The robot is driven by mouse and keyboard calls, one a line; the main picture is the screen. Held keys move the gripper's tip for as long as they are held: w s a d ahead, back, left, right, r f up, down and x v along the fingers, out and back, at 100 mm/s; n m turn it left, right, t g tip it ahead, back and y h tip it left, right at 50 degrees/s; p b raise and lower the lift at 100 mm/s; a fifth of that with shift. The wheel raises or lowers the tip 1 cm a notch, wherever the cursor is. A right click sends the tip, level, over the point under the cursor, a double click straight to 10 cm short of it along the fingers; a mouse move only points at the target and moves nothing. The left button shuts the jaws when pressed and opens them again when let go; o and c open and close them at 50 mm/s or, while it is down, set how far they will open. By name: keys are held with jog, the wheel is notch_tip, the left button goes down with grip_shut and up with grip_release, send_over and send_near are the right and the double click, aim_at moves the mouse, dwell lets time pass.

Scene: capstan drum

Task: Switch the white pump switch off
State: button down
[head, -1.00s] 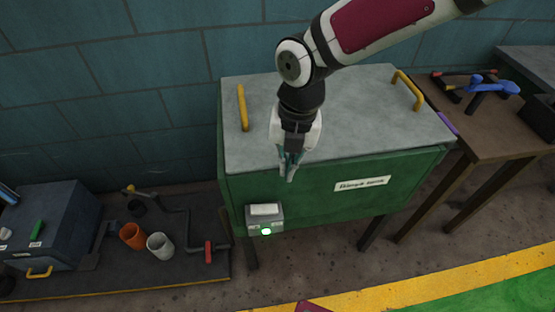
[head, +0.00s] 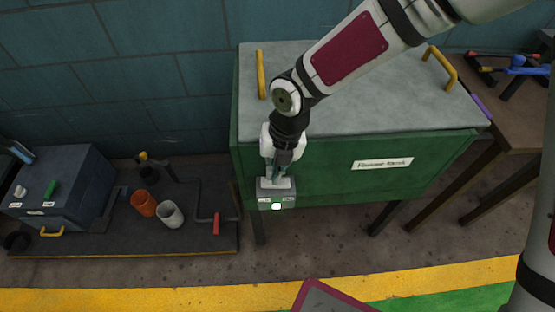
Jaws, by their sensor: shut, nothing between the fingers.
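The white switch (head: 283,184) sits on a small grey box (head: 263,196) on the front left of the green tank (head: 310,165). My gripper (head: 275,179) points down at it from above, shut and empty. Its fingertips overlap the top of the switch in the picture and partly hide it. I cannot tell whether they touch it or which way the switch is tipped. A small lamp (head: 277,206) below the switch looks bright, whitish with a green edge.
A grey lid with yellow handles (head: 261,75) tops the tank. At left, a low dark platform (head: 110,240) bears a dark box (head: 62,205), an orange cup (head: 143,204) and a white cup (head: 169,214). A brown table (head: 505,150) stands at right.

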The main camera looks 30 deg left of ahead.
jog(key=shift+s+a+f, duration=0.1)
jog(key=shift+a+f, duration=0.05)
jog(key=shift+f, duration=0.75)
jog(key=shift+b, duration=0.3)
